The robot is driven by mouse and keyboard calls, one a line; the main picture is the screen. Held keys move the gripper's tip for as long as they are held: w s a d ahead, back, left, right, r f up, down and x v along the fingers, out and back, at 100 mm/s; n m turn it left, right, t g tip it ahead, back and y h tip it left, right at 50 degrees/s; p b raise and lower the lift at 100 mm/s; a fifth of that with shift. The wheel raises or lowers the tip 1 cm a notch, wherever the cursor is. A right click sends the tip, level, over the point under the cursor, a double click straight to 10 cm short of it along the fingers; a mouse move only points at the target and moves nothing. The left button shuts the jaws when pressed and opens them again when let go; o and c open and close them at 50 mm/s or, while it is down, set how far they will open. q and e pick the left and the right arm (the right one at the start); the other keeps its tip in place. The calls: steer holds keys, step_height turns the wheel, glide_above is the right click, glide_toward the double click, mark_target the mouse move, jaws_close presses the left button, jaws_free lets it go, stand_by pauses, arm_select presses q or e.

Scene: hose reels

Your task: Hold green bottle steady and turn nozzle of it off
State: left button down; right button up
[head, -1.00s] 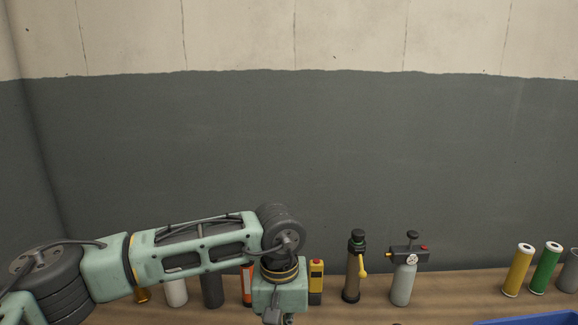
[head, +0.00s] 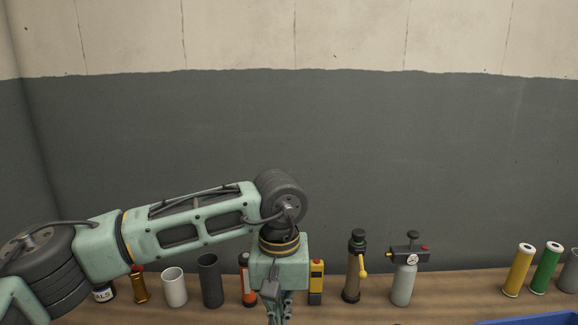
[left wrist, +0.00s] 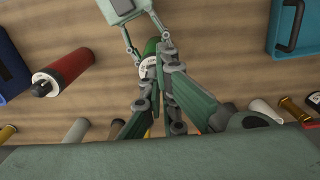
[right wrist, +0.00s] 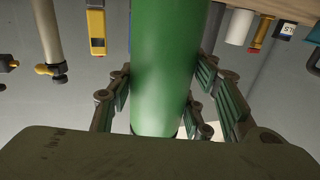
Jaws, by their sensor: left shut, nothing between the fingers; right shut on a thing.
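The green bottle (right wrist: 165,60) fills the middle of the right wrist view. My right gripper (right wrist: 165,101) is shut on its body, with fingers on both sides. In the left wrist view, part of the green bottle (left wrist: 151,47) shows with a pale round part at its near end, between the right gripper's fingers (left wrist: 148,44). My left gripper (left wrist: 157,82) is shut and empty, its tips close to that end of the bottle; contact cannot be told. In the head view my left gripper (head: 278,312) points down at the bottom edge. The nozzle is not clearly visible.
Along the wall stand a grey cylinder with a gauge (head: 403,283), a torch-like tool with a yellow lever (head: 353,275), and yellow (head: 518,270) and green (head: 546,267) tubes. A red cylinder (left wrist: 66,71) lies left in the left wrist view; a blue tray (left wrist: 291,30) is at right.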

arm_select(q)
step_height(320, 180, down, 6)
steer(key=d+m, duration=0.1)
steer(key=m, duration=0.4)
steer(key=shift+f+m, duration=0.15)
steer(key=shift+m, duration=0.25)
